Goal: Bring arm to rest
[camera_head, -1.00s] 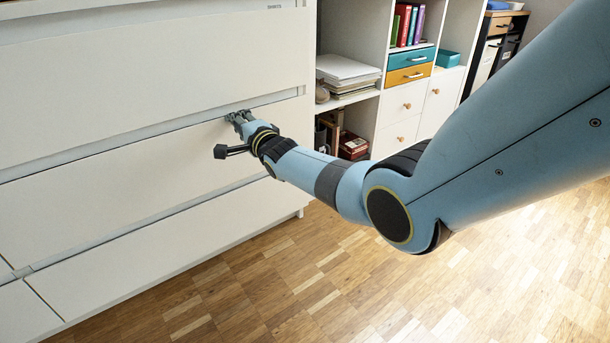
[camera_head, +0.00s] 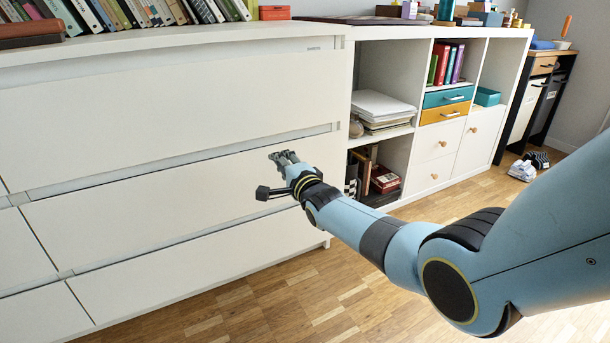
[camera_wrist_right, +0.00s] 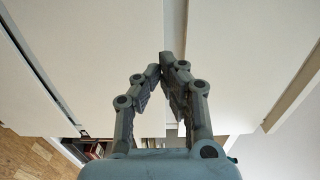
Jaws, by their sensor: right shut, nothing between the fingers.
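My right gripper (camera_head: 285,157) is in front of the white drawer dresser (camera_head: 170,105), near the right end of a middle drawer front (camera_head: 150,205). In the right wrist view its fingertips (camera_wrist_right: 164,62) meet and hold nothing. White drawer fronts (camera_wrist_right: 105,50) and the gaps between them fill most of that view. I cannot tell whether the fingertips touch the dresser. My right arm reaches in from the right side of the head view. My left gripper is not in view.
A white shelf unit (camera_head: 435,37) stands right of the dresser, with papers (camera_head: 382,108), books and small drawers. A row of books (camera_head: 150,14) stands on the dresser top. The wooden floor (camera_head: 245,305) in front is clear. White shoes (camera_head: 522,170) lie at the far right.

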